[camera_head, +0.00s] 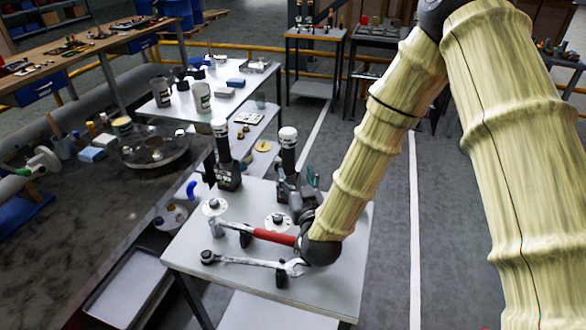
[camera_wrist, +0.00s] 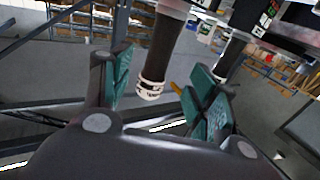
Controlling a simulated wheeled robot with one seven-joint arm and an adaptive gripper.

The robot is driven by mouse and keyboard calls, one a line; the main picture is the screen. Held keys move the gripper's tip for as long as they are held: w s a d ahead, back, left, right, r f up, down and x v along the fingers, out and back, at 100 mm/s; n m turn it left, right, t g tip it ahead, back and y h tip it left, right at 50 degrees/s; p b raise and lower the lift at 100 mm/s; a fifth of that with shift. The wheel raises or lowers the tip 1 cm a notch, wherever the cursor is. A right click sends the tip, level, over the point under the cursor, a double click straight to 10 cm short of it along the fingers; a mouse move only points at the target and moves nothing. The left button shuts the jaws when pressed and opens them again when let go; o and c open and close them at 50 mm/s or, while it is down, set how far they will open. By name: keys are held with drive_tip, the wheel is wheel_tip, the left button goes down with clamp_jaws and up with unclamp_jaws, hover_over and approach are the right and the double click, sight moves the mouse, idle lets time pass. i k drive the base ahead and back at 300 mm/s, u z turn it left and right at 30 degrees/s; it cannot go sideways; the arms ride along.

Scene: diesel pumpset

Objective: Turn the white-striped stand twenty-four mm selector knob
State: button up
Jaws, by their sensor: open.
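Two dark upright stands with white caps are on the white table, a left one (camera_head: 222,160) and a right one (camera_head: 288,152). My gripper (camera_head: 298,176) is at the right stand, its teal fingers open. In the wrist view, a dark post (camera_wrist: 166,50) with a white, dark-marked end (camera_wrist: 150,89) shows between the open fingers of my gripper (camera_wrist: 158,80), with no clear contact. A second dark post (camera_wrist: 232,56) is to its right. Two white dials with dark centres, left (camera_head: 215,206) and right (camera_head: 278,221), are in front of the stands. I cannot tell which stand is white-striped.
A red-handled tool (camera_head: 272,236) and a wrench (camera_head: 255,262) lie on black rests at the table's front, close under my wrist. A dark bench (camera_head: 110,215) is on the left. Another white table (camera_head: 235,98) with cups stands behind. The floor at right is clear.

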sight(277, 218)
drive_tip(key=k, duration=1)
